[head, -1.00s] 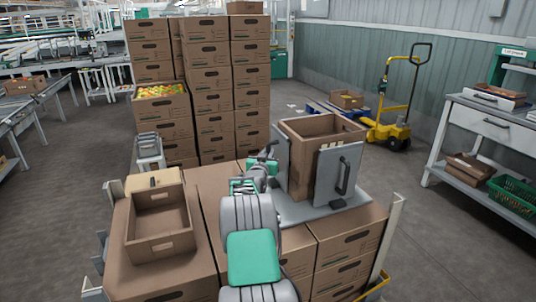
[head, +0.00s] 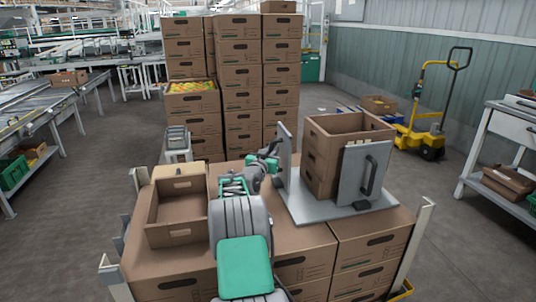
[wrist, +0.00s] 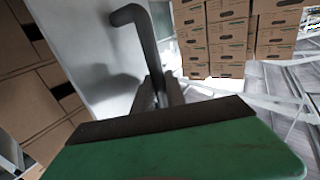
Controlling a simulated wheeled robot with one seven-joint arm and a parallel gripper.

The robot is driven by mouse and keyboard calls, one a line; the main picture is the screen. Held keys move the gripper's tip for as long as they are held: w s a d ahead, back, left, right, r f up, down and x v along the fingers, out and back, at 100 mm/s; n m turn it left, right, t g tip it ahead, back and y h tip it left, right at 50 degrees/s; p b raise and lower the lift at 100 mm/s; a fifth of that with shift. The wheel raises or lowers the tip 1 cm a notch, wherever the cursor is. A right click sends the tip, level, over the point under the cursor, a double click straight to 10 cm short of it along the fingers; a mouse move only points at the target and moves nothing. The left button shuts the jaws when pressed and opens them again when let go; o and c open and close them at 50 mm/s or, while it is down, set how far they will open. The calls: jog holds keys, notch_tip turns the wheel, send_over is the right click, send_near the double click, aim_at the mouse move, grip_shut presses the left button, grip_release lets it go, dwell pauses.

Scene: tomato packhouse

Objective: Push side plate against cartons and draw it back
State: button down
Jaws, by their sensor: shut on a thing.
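A grey side plate (head: 285,148) stands upright at the left of a stack of open brown cartons (head: 322,165) on a grey base plate (head: 310,207). A narrow gap shows between this plate and the cartons. My gripper (head: 272,160) is at the plate's left face. In the wrist view my gripper (wrist: 158,98) is shut on the plate's dark bent handle (wrist: 142,35), with the side plate's face (wrist: 95,45) behind it. A second grey plate (head: 352,178) with a dark handle stands at the cartons' front right. The lower part of the held handle is hidden by my fingers.
An open crate (head: 170,237) stands on the carton load to the left of my arm. Tall carton stacks (head: 240,75) rise behind. A yellow pallet truck (head: 420,140) stands at the right, near a bench (head: 505,125). Floor is clear between load and bench.

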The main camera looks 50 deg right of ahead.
jog(key=shift+w+a, duration=0.15)
jog(key=shift+w, duration=0.1)
jog(key=c, duration=1.6)
grip_release()
jog(key=shift+w+a, duration=0.15)
jog(key=shift+c, duration=0.2)
jog(key=shift+s, duration=0.25)
jog(key=v, duration=0.7)
jog(key=shift+a+p, duration=0.25)
jog(key=shift+p, duration=0.05)
jog(key=shift+s, duration=0.15)
